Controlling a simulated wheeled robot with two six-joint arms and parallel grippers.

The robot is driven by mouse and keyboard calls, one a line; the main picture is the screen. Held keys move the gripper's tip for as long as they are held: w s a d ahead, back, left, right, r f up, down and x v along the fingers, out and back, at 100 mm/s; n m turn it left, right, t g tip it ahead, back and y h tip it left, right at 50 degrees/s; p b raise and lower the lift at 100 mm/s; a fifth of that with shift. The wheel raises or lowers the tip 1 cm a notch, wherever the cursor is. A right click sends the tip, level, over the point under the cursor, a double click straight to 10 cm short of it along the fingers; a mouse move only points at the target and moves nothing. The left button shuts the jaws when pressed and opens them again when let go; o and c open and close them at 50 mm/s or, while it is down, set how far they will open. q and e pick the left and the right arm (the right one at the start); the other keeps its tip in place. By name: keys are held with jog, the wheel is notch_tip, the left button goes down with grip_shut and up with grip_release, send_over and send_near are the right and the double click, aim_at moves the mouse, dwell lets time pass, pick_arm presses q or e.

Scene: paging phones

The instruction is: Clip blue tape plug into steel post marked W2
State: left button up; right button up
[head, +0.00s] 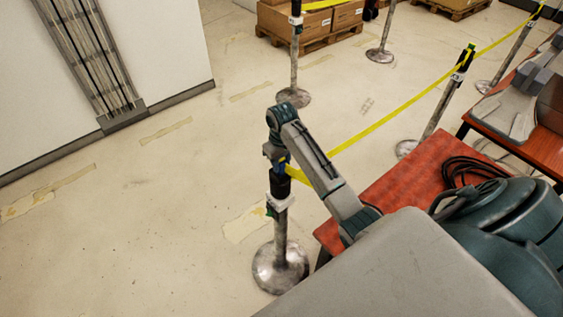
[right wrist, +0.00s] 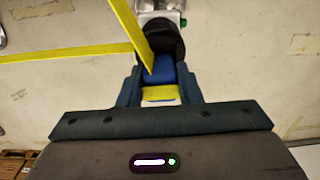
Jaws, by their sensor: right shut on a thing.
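My right gripper (head: 277,158) is just over the black top of a steel post (head: 279,187) in the head view. In the right wrist view its fingers (right wrist: 165,90) are shut on the blue plug (right wrist: 162,73), which has a yellow band at its near end. The plug is against or very close to the post's black head (right wrist: 160,38); whether it is seated in a slot is hidden. Yellow tape (head: 372,130) runs from there to a post farther back. The post's white tag (head: 280,202) is too small to read. My left gripper is out of view.
A red table (head: 410,170) with coiled black cable (head: 470,170) stands right of the post. Other taped posts (head: 440,105) stand behind. Boxes on a pallet (head: 320,25) are at the back, and a wall (head: 110,70) is at left. The floor between is clear.

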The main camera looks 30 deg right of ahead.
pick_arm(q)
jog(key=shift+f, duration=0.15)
pick_arm(e)
jog(key=shift+f, duration=0.55)
jog(key=o, duration=0.7)
